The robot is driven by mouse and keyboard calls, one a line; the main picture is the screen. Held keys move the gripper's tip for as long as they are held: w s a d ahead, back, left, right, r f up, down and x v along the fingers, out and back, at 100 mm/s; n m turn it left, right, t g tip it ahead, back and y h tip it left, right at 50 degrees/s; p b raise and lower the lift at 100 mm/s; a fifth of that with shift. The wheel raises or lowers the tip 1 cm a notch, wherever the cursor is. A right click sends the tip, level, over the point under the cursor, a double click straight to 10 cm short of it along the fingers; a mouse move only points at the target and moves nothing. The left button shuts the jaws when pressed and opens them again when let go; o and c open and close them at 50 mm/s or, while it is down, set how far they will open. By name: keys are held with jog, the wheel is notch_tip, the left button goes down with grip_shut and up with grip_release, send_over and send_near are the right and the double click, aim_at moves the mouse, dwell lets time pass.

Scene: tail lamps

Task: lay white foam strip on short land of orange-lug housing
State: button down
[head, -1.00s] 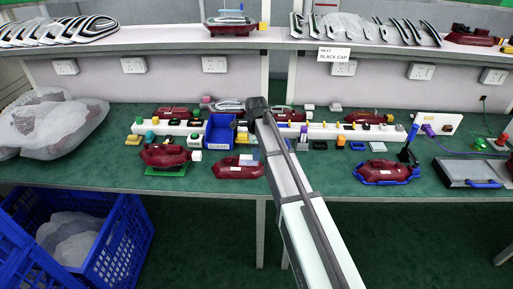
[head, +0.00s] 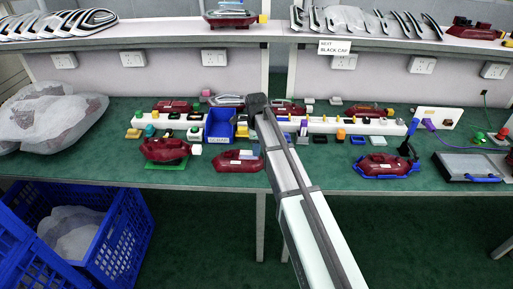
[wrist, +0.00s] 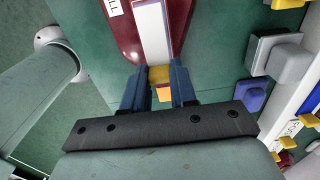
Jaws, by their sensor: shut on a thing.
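My gripper (wrist: 159,76) is shut on the white foam strip (wrist: 153,32), holding it by its near end. In the wrist view, the strip reaches forward over a dark red housing (wrist: 182,16). A yellow and orange lug (wrist: 162,94) shows between the fingers. I cannot tell whether the strip touches the housing. In the head view, the housing (head: 236,162) lies on the front of the green bench, its right end partly behind my arm.
A blue bin (head: 219,127) stands behind the housing. Another red housing (head: 165,150) lies on a green plate to the left, and one in a blue cradle (head: 381,166) to the right. A grey block (wrist: 287,62) stands right of my gripper. Bench between the arm and cradle is clear.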

jog(key=shift+f, duration=0.45)
jog(key=shift+f, duration=0.25)
jog(key=c, duration=0.8)
grip_release()
